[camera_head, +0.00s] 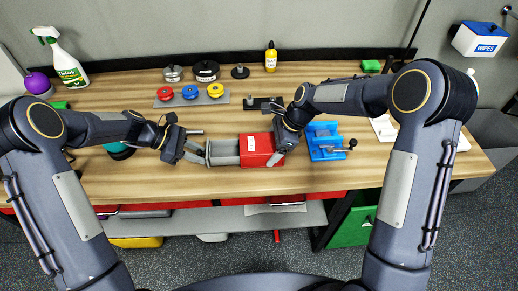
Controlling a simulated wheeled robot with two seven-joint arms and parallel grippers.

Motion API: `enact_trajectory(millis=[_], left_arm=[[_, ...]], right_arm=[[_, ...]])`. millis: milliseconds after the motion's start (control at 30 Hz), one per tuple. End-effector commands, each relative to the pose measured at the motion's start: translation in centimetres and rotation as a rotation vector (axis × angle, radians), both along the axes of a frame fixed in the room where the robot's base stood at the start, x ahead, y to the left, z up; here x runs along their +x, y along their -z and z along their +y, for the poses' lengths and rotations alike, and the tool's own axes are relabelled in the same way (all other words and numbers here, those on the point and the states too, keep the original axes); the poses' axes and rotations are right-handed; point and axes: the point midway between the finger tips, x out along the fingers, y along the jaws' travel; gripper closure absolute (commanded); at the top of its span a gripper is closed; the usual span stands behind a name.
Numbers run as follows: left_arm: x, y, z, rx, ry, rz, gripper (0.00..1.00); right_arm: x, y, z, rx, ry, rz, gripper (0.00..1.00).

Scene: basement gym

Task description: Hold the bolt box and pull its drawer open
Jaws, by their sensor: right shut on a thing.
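The bolt box (257,150) is a red box on the wooden bench, near its front edge, with a pale label on top. Its grey drawer (223,152) sticks out of the left side, pulled open; I cannot make out what is inside. My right gripper (276,150) is shut on the right end of the red box, and its fingers partly hide that end. My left gripper (201,146) is at the drawer's left end, its fingers spread apart with one further back and one nearer the front. Whether it touches the drawer is too small to tell.
Behind the box is a grey tray (224,99) with red, blue and yellow discs. A blue vise (323,155) stands close right of my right gripper. A dark rack (262,104) lies behind the box. A teal round thing (119,152) sits behind my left forearm. Bare bench lies in front.

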Motion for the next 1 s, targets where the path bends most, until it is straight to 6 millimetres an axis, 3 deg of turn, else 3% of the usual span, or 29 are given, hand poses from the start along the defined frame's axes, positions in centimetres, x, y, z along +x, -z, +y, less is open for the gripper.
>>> enact_trajectory(millis=[133, 467, 1000], left_arm=[[0.0, 0.0, 0.0, 0.000, 0.000, 0.000, 0.56], [0.1, -0.3, 0.3, 0.000, -0.002, -0.001, 0.56], [0.1, -3.0, 3.6, 0.000, -0.002, -0.001, 0.56]], right_arm=[[0.0, 0.1, 0.0, 0.000, 0.000, 0.001, 0.46], [0.0, 0.1, 0.0, 0.000, 0.000, 0.001, 0.46], [0.0, 0.1, 0.0, 0.000, 0.000, 0.001, 0.46]])
